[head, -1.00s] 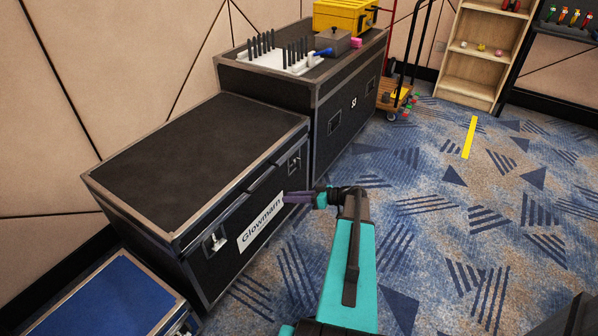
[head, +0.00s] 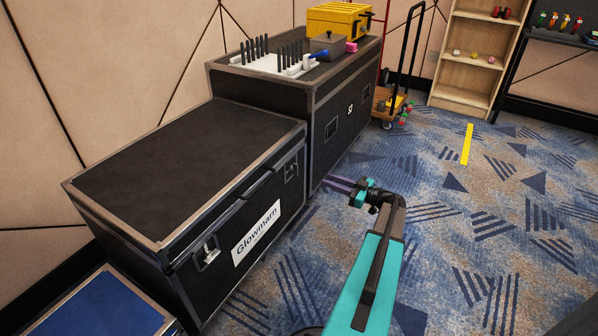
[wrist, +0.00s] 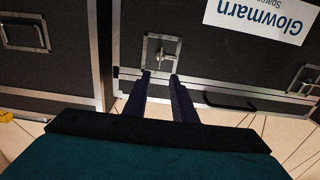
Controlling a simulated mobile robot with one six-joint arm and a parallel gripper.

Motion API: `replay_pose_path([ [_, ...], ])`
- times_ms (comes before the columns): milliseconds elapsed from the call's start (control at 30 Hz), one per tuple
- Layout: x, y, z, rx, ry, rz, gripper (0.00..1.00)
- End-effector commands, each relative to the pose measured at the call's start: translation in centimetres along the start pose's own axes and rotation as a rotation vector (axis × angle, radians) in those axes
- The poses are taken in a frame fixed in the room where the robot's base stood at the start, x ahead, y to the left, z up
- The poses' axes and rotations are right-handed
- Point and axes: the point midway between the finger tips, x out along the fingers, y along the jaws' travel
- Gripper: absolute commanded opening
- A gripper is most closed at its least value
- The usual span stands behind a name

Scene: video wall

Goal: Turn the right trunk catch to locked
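The black trunk (head: 190,165) with the "Glowmarn" label stands at left in the head view. Its right catch (head: 291,171) is on the front face near the right corner. In the wrist view, which is upside down, the right catch (wrist: 163,54) is a small silver piece in a square framed plate. My gripper (head: 335,184) reaches toward the trunk's right end in the head view. In the wrist view my gripper (wrist: 159,76) is open and empty, its two dark fingers apart, tips just short of the plate in the picture. Contact does not show.
The left catch (head: 208,254) is on the same face, beyond the label (head: 256,233). A larger black case (head: 340,120) stands beside the trunk, and a blue-topped case (head: 105,310) at lower left. Carpet (head: 470,230) to the right is clear.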

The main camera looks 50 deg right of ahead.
Motion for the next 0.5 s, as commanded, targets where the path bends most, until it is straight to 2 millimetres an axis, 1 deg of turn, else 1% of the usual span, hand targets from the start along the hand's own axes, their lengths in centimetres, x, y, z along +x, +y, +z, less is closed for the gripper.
replay_pose_path([
  [167,0.5,0.0,0.1,0.001,-0.001,-0.001,0.24],
  [267,1.1,0.0,0.1,0.001,-0.001,-0.001,0.24],
  [500,4.0,-0.1,0.2,0.0,-0.001,-0.004,0.24],
])
